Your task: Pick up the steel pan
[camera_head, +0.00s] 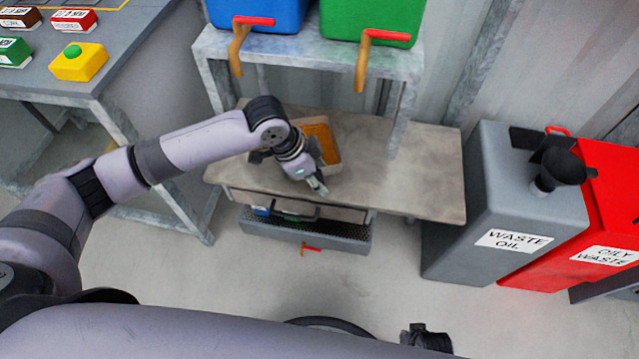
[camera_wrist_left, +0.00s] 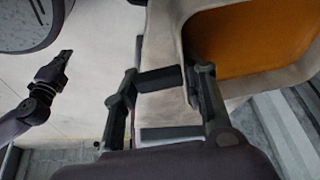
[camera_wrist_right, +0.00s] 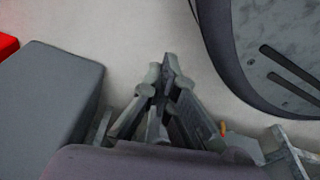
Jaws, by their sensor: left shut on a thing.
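The steel pan (camera_head: 335,158) is a pale, shallow pan holding orange-brown liquid. It is at the bench's left part, partly hidden behind my left wrist. In the left wrist view the pan (camera_wrist_left: 190,15) fills the upper right, its liquid showing. My left gripper (camera_head: 319,185) is at the pan's near side. In its wrist view the left gripper (camera_wrist_left: 162,95) has its fingers at the pan's edge, shut on it. My right gripper (camera_wrist_right: 168,72) is away from the pan, low over the floor, its fingertips close together with nothing seen between them.
The pan's low bench (camera_head: 425,185) is clear to the right. A raised stand (camera_head: 300,48) holds a blue container (camera_head: 255,12) and a green container (camera_head: 370,20) with taps. A drawer-like tray (camera_head: 345,236) is below. A waste oil bin (camera_head: 510,215) and red bin (camera_head: 600,210) stand right.

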